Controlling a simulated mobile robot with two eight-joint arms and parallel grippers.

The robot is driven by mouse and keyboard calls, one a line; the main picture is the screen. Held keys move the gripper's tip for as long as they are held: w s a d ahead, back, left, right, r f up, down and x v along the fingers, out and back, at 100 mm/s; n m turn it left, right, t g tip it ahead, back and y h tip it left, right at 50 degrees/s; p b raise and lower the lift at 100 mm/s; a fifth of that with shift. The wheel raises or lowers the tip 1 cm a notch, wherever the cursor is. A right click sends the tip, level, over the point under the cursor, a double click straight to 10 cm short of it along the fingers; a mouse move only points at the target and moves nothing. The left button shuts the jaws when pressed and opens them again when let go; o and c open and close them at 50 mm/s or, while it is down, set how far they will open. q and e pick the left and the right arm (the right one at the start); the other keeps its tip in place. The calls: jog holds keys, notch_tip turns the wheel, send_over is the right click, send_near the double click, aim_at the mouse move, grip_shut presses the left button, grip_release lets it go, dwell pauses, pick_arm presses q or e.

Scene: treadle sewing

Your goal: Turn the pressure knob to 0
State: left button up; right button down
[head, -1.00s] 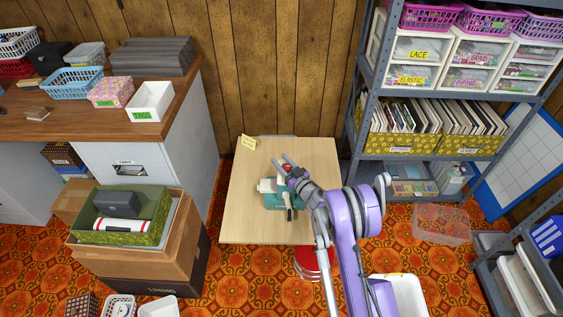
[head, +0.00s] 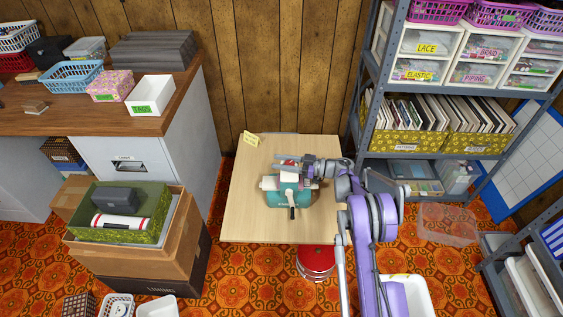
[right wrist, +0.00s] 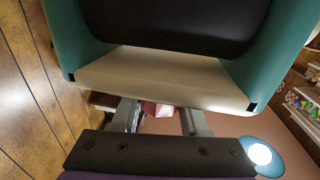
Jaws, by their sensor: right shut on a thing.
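A teal and white machine (head: 287,196) with a dark handle at its front stands on the light wooden table (head: 245,215). Its teal and cream body (right wrist: 165,75) fills the upper part of the right wrist view. My right gripper (head: 286,160) is at the back top of the machine, reaching in from the right. In the right wrist view a small pinkish-red knob (right wrist: 157,108) sits between its two fingers, and the gripper is shut on it. The knob's markings and setting are hidden. My left gripper is not in view.
A yellow note (head: 251,140) stands at the table's back left corner. A grey shelf unit (head: 375,75) is to the right, and stacked boxes (head: 125,262) are to the left. The table's left side is clear.

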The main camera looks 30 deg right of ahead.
jog(key=shift+s+a+n+g+y+b, duration=0.15)
jog(key=shift+n+g+y+b, duration=0.15)
jog(key=shift+n+g+y, duration=0.6)
jog(key=shift+s+a+n+g+y+b, duration=0.1)
jog(key=shift+s+n+g+y+b, duration=0.15)
jog(key=shift+n+g, duration=0.65)
jog(key=shift+s+a+n+g+y+b, duration=0.1)
jog(key=shift+n+g+y+b, duration=0.4)
jog(key=shift+g, duration=0.8)
jog(key=shift+c, duration=2.1)
grip_release()
notch_tip(320, 180, up, 10)
jog(key=p, duration=0.3)
